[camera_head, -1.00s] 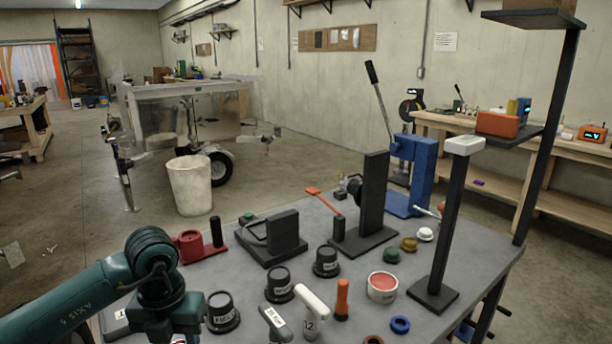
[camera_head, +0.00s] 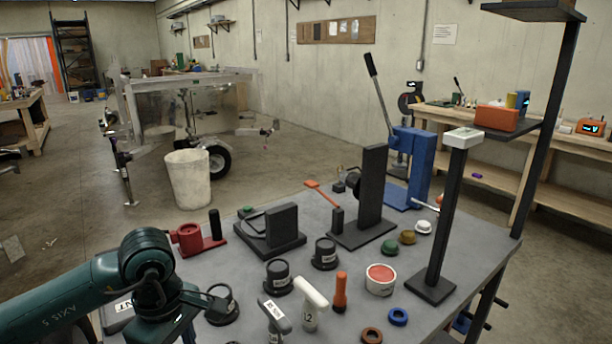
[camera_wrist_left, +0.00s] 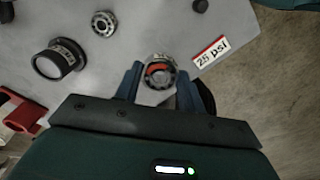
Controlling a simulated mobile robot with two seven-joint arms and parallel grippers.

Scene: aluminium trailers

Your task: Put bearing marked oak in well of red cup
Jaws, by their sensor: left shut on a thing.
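My left gripper (camera_wrist_left: 160,80) is shut on a ring-shaped metal bearing (camera_wrist_left: 160,74) with a red-orange mark. No word on it can be read. In the head view the left gripper (camera_head: 203,303) is low at the left, beside a black labelled cup (camera_head: 222,306) that it partly overlaps; the bearing is not clear there. A red cup-like fixture (camera_head: 188,237) with a black post stands further back on the grey bench, apart from the gripper. A red part (camera_wrist_left: 18,110) shows at the left edge of the wrist view. My right gripper is not in view.
A second bearing (camera_wrist_left: 104,23) and a black cup (camera_wrist_left: 58,62) lie under the wrist camera, with a "25 psi" label (camera_wrist_left: 210,52). More black cups (camera_head: 278,277), a black stand (camera_head: 275,233) and a tall post (camera_head: 447,215) stand on the bench.

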